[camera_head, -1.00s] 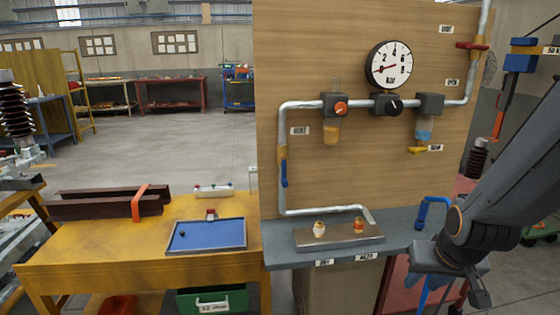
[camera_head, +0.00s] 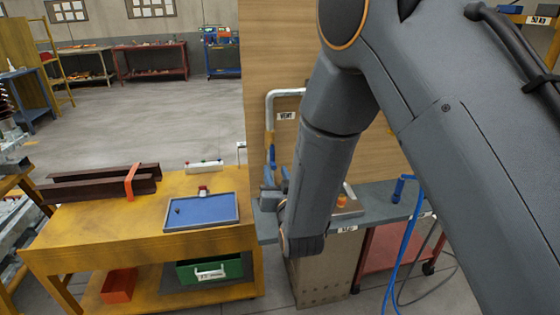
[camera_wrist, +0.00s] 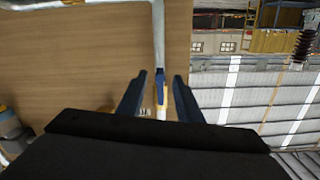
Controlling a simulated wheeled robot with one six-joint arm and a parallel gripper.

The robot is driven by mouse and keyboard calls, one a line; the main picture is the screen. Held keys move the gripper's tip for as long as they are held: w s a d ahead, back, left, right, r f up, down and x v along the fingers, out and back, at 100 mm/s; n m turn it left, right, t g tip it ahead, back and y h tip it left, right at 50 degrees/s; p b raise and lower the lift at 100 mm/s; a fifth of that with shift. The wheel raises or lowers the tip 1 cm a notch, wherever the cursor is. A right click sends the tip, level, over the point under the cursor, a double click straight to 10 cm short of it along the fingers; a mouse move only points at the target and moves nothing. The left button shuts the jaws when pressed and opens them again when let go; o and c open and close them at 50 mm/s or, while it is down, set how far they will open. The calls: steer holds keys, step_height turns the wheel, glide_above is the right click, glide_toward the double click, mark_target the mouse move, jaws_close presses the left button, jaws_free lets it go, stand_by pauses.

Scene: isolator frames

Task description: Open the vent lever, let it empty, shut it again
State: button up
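The vent lever (camera_head: 272,156) is a blue handle on the vertical pipe below the VENT label (camera_head: 286,116). It hangs down along the pipe. In the wrist view the blue lever (camera_wrist: 161,88) shows between the two fingers of my gripper (camera_wrist: 160,80), with bare gaps to both sides. The fingers are apart, and I see no contact. In the head view my gripper (camera_head: 277,178) is at the lever's lower end, partly hidden by my arm. The gauge and the other valves on the panel are hidden behind my arm.
A grey shelf (camera_head: 377,200) runs under the wooden panel (camera_head: 253,75). A yellow bench (camera_head: 110,235) with a blue tray (camera_head: 202,211) stands to the left. A blue hose (camera_head: 403,250) hangs at the right by a red cart (camera_head: 380,252). The floor behind the bench is clear.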

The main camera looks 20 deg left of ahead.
mark_target(271, 160)
steer(key=shift+w+a+t, duration=0.15)
steer(key=shift+t, duration=0.15)
steer(key=p+x, duration=0.2)
steer(key=x, duration=0.5)
steer(key=shift+w+a+p, duration=0.1)
steer(key=shift+w+p, duration=0.1)
steer(key=shift+p, duration=0.2)
jaws_close()
